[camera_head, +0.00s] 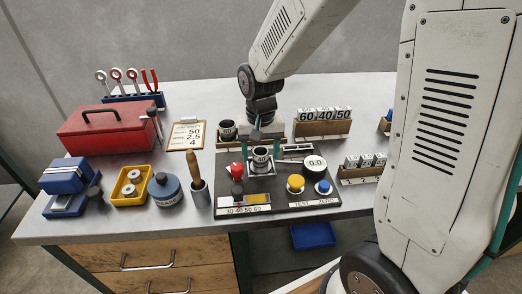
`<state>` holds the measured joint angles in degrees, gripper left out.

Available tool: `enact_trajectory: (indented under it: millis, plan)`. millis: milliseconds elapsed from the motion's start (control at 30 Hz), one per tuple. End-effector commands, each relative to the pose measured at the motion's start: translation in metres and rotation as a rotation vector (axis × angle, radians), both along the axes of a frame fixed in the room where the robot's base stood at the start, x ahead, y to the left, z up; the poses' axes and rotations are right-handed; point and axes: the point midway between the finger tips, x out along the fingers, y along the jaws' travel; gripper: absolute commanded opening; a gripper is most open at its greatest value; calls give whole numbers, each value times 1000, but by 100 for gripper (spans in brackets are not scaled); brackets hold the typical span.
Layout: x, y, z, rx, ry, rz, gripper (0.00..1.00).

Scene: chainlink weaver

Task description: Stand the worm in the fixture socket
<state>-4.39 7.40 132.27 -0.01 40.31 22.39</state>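My gripper (258,135) points down over the black test board, just above a dark cylinder with a pale label (261,154). The cylinder stands upright in a square metal seat on the board (292,194), which looks like the fixture. The fingertips are small and partly merge with the parts behind them, so I cannot tell whether they are open or holding anything. A similar dark labelled cylinder (227,129) stands in a wooden rack just left of my gripper. I cannot tell which piece is the worm; the socket's inside is hidden.
The board carries a red knob (236,170), yellow button (295,183), blue button (323,187) and round dial (315,163). Wooden racks (322,130) stand behind and right. A red toolbox (108,129), yellow tray (131,187) and blue canister (164,188) fill the left.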

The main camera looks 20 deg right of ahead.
Motion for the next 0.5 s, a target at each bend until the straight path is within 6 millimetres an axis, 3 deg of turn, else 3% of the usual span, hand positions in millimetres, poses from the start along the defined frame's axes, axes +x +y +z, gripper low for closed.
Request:
enact_trajectory:
  millis: [167,500]
  plan:
    - [1,0,8,0,-3,0,63]
    - [1,0,63,0,-3,0,63]
